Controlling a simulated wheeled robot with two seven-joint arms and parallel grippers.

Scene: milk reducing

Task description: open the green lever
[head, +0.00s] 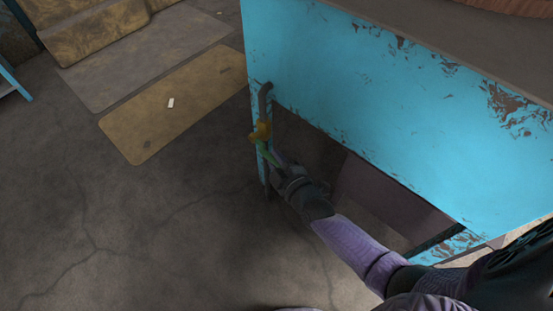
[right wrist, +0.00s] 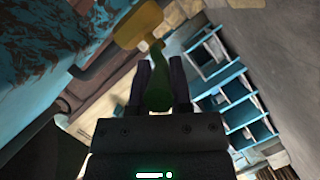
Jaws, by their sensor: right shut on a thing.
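The green lever (head: 267,154) hangs down from a brass valve (head: 261,131) on a dark pipe (head: 265,97) at the left corner of the blue cabinet. My right gripper (head: 277,163) reaches in from the lower right and is shut on the lever. In the right wrist view the green lever (right wrist: 158,95) runs between the two dark fingers (right wrist: 161,68), and the brass valve (right wrist: 139,25) is just beyond the fingertips. The fingers hide part of the lever. My left gripper is not in view.
The worn blue cabinet (head: 345,65) stands behind and to the right of the valve, with an open space below its front panel. Flat yellowish mats (head: 180,105) lie on the floor at upper left. The cracked grey floor (head: 110,230) at lower left is clear.

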